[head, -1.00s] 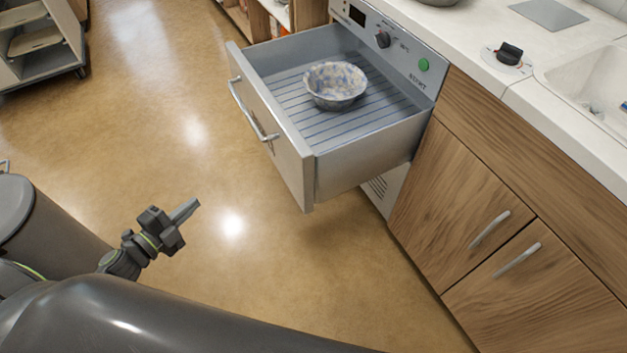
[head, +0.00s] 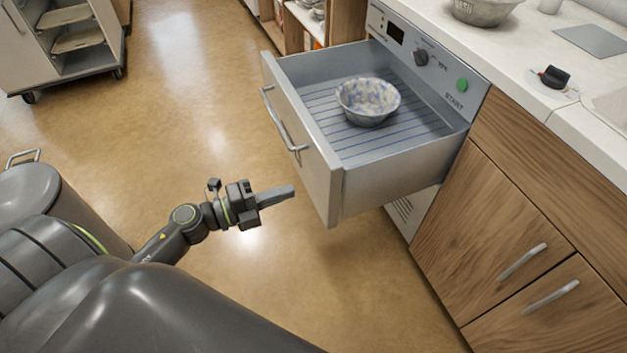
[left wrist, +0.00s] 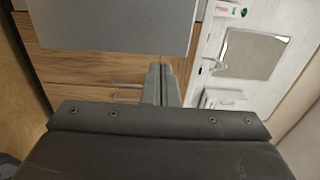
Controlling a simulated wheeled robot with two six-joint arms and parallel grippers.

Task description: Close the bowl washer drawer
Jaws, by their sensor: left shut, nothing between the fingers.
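The bowl washer drawer (head: 318,150) is pulled far out of the washer front (head: 428,70) in the head view. Its front panel carries a silver bar handle (head: 282,122). A speckled blue and cream bowl (head: 368,101) sits on the ribbed drawer floor. My left gripper (head: 291,192) is shut and empty, in front of the drawer's front panel near its lower part, apparently without touching it. In the left wrist view the shut fingers (left wrist: 161,84) point toward a grey panel (left wrist: 110,28), likely the drawer. My right gripper is not in view.
A green start button (head: 462,85) and a black knob (head: 421,58) are on the washer panel. Wooden cabinets (head: 500,225) stand to the right under a white counter. A wheeled cart (head: 75,50) stands at the upper left. The floor before the drawer is clear.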

